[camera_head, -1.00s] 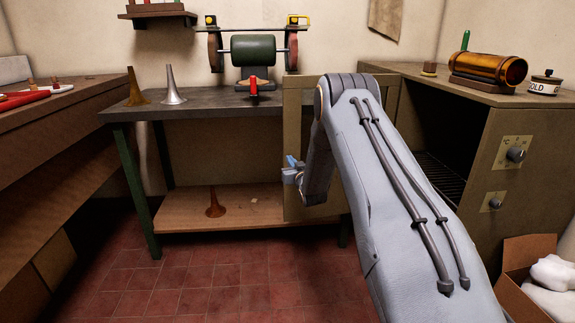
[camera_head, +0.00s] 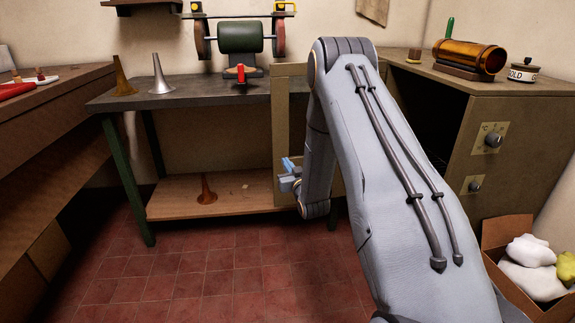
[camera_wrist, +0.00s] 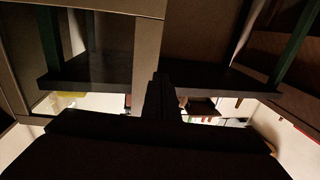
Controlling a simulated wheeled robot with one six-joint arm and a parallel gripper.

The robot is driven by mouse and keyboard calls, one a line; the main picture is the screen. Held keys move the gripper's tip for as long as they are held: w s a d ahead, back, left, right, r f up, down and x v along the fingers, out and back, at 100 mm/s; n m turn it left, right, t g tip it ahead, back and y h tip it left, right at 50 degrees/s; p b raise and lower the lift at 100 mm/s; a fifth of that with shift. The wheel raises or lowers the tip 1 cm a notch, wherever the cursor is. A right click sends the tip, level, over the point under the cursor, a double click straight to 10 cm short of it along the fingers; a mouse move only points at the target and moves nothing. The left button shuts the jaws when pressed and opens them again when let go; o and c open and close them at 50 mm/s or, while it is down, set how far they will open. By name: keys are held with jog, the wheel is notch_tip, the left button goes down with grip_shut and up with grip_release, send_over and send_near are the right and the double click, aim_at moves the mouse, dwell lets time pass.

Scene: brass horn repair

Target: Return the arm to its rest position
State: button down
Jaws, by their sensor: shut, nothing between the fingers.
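My gripper (camera_head: 288,172) hangs at the end of my folded grey arm, left of the elbow in the head view. It is small there, with a light blue part showing, and it appears in front of the open door panel (camera_head: 288,125). The wrist view shows its two dark fingers (camera_wrist: 160,88) together in the middle, with nothing held. I cannot tell from the picture how far the gripper is from the door.
A workbench (camera_head: 185,98) with brass and silver cones and a buffing machine (camera_head: 240,38) stands behind. The oven cabinet (camera_head: 525,125), carrying an amber cylinder (camera_head: 468,57), is at right. An open box (camera_head: 495,238) sits below it. The tiled floor (camera_head: 200,270) at centre-left is clear.

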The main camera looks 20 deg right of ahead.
jog(key=s+a+r+g, duration=0.75)
jog(key=s+a, duration=0.25)
jog(key=s, duration=0.2)
jog(key=s+a+r+n+g, duration=0.1)
jog(key=s+a+r+g, duration=0.2)
jog(key=s, duration=0.9)
jog(key=s+a+g+y, duration=0.1)
jog(key=s+a+g, duration=0.25)
jog(key=s, duration=0.85)
jog(key=s+a+r+n+g, duration=0.15)
jog(key=s+g, duration=0.25)
jog(key=s, duration=0.8)
jog(key=d+r+m+p, duration=0.2)
jog(key=r+p, duration=0.4)
jog(key=p, duration=0.6)
jog(key=shift+d+r, duration=0.35)
jog(key=shift+d, duration=0.3)
jog(key=shift+s+d, duration=0.1)
jog(key=shift+d, duration=0.05)
